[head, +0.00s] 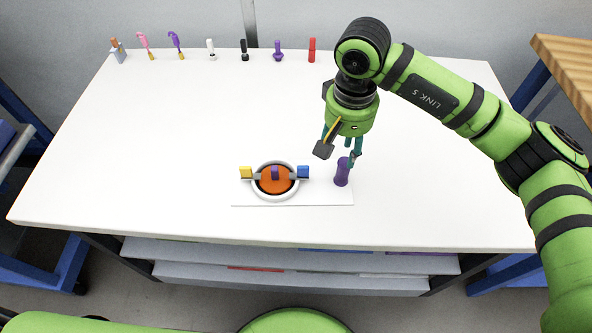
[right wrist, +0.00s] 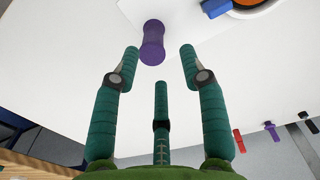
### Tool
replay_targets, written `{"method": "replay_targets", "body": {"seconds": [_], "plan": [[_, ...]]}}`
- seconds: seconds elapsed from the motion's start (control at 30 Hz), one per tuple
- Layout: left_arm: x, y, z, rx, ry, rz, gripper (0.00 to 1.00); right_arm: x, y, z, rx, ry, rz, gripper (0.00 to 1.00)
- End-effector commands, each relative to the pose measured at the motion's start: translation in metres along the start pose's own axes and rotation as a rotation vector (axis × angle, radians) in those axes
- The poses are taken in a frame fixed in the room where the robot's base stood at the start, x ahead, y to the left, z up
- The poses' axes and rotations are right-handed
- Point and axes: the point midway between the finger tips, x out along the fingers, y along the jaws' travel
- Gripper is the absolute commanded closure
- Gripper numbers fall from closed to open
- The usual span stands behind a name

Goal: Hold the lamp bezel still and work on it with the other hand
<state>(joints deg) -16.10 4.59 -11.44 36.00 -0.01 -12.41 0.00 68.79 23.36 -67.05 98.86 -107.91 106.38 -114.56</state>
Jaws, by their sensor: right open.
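The lamp bezel (head: 253,187) is a white ring around an orange disc (head: 275,187), lying on a thin white plate (head: 315,198) near the table's front. A yellow block (head: 246,172) sits at its left, a blue block (head: 303,172) at its right, and a small purple block (head: 275,172) at its middle. A purple cylinder (head: 341,174) stands upright on the plate's right end. My right gripper (head: 343,158) is open above the cylinder. In the right wrist view, the purple cylinder (right wrist: 152,45) shows just beyond the spread fingertips (right wrist: 160,55), apparently not gripped. My left gripper is not in view.
A row of small tools stands along the table's back edge, among them a pink one (head: 143,42), a black one (head: 244,50) and a red one (head: 312,50). The white table (head: 150,130) is clear between them and the plate. A wooden-topped bench (head: 568,65) stands at the right.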

Motion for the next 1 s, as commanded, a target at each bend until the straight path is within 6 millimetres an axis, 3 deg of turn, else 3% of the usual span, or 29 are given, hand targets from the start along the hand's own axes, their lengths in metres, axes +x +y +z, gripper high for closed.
{"method": "replay_targets", "body": {"seconds": [0.03,0.1,0.2,0.33,0.5,0.6,1.0], "plan": [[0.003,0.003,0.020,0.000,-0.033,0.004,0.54,0.007,0.000,0.000,0.001,-0.002,-0.001,0.57],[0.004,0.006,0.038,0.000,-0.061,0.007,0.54,0.014,-0.001,0.001,0.001,-0.003,-0.002,0.57],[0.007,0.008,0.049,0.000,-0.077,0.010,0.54,0.024,-0.001,0.001,0.000,-0.003,-0.002,0.57],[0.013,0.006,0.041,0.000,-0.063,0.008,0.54,0.037,-0.001,0.001,0.000,-0.004,-0.003,0.57],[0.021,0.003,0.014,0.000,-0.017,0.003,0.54,0.054,-0.001,0.001,0.000,-0.003,-0.003,0.57],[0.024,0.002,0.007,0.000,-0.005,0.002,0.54,0.061,-0.001,0.001,0.001,-0.003,-0.004,0.57],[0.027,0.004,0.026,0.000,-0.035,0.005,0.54,0.073,-0.001,0.001,0.000,-0.002,-0.004,0.57]]}}
